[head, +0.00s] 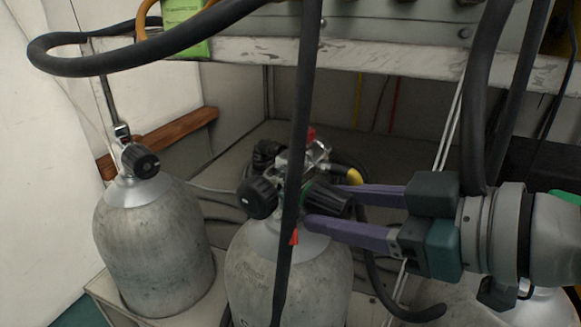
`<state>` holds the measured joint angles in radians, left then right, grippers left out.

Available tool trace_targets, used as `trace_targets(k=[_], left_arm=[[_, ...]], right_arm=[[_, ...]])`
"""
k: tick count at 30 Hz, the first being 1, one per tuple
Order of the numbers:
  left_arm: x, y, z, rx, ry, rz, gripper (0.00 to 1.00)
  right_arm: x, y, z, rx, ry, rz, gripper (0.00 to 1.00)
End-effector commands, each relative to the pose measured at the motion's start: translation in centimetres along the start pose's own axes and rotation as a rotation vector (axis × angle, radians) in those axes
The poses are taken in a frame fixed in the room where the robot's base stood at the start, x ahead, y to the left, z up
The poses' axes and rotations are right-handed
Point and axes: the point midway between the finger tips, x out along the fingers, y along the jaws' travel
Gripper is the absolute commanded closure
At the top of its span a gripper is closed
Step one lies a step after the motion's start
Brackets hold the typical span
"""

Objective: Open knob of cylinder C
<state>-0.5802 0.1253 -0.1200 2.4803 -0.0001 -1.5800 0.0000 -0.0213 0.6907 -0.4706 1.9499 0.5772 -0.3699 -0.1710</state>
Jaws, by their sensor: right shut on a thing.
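A grey cylinder (290,280) stands in the lower middle, with a metal valve on top. A black knob (258,197) sits on the left side of this valve. Another black knob (328,201) sits on its right side. My right gripper (318,208) comes in from the right, with its purple fingers closed above and below the right-hand knob. The fingers partly cover that knob. I see no letter that tells which cylinder is C. My left gripper is not in view.
A second grey cylinder (155,245) with a black knob (140,160) stands at left. Part of another cylinder (545,308) shows at lower right, behind my arm. A black hose (297,130) hangs in front of the middle valve. A white shelf edge (250,50) crosses above.

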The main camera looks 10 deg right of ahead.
Motion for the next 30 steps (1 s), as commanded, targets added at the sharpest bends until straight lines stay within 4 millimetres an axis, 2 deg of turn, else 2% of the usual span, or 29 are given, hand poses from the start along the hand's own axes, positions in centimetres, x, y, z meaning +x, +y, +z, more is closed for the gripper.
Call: trace_targets(k=[4, 5, 12, 22, 26, 30], left_arm=[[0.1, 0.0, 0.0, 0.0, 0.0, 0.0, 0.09], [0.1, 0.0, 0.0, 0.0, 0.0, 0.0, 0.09], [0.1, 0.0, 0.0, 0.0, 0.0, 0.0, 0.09], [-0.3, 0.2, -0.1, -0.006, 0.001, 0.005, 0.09], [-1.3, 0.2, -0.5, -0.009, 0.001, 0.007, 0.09], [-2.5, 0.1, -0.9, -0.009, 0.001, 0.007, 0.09]], right_arm=[[0.0, 0.0, 0.0, -0.001, 0.0, 0.001, 1.0], [0.0, 0.0, 0.0, -0.001, 0.0, 0.001, 0.46], [0.0, 0.0, 0.0, 0.0, 0.0, 0.0, 0.19], [-0.6, 0.0, -0.1, 0.001, -0.002, -0.001, 0.19], [-2.5, 0.0, -0.2, 0.001, -0.005, -0.002, 0.19], [-5.2, 0.0, -0.2, 0.0, -0.007, -0.003, 0.19]])
